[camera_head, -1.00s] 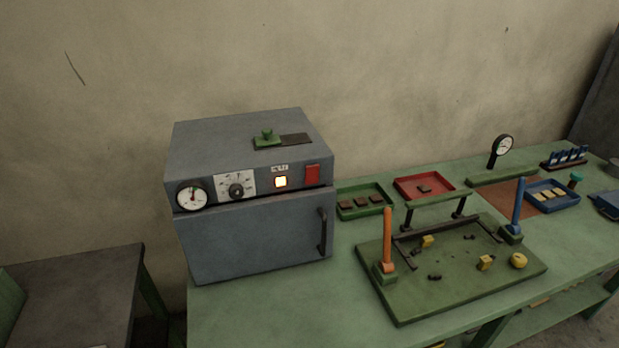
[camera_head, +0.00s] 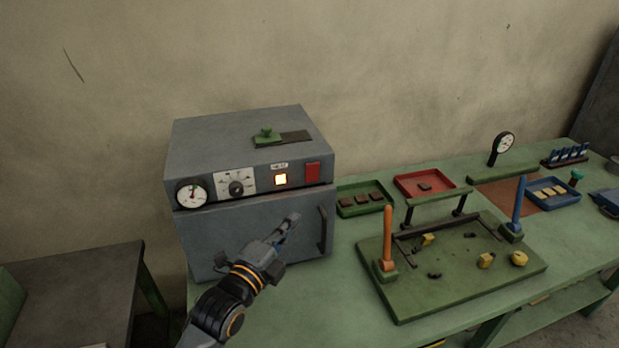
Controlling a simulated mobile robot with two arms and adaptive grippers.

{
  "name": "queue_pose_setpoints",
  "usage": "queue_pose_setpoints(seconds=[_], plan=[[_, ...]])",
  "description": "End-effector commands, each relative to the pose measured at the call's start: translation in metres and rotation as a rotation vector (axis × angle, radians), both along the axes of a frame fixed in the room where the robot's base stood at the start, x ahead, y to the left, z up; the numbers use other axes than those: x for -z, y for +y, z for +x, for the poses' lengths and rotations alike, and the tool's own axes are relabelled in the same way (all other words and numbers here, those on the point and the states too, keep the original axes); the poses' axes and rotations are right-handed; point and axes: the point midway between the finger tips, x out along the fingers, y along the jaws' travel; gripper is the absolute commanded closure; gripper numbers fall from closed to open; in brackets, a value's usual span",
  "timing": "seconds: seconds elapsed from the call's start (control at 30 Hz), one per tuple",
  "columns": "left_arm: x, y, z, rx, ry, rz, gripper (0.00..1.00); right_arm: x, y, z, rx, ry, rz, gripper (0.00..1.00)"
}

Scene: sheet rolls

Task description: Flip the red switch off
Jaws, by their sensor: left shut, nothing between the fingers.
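The red switch (camera_head: 312,173) is a small upright rectangle at the right end of the front panel of a grey oven-like box (camera_head: 240,142). A lit orange-white lamp (camera_head: 281,180) sits just left of it. My left gripper (camera_head: 294,219) is shut and empty. It appears in front of the box's door, below and slightly left of the switch, pointing up and right. It does not touch the switch. My right gripper is not in view.
The box has a dial gauge (camera_head: 191,194), a knob (camera_head: 236,188) and a dark door handle (camera_head: 322,230). On the green bench (camera_head: 300,314) stand a green fixture board (camera_head: 447,285), a green tray (camera_head: 364,210) and a red tray (camera_head: 408,195). The bench front below the box is partly clear.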

Motion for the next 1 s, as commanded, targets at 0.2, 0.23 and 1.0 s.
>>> queue_pose_setpoints(seconds=[0.2, 0.23, 1.0], plan=[[-0.012, -0.003, 0.004, 0.005, -0.066, 0.036, 1.00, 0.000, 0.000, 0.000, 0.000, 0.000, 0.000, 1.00], [-0.012, -0.003, 0.004, 0.005, -0.066, 0.036, 1.00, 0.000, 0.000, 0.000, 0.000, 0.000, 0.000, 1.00], [-0.022, -0.040, 0.074, 0.006, -0.062, 0.032, 1.00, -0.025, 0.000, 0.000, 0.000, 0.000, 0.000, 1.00]])
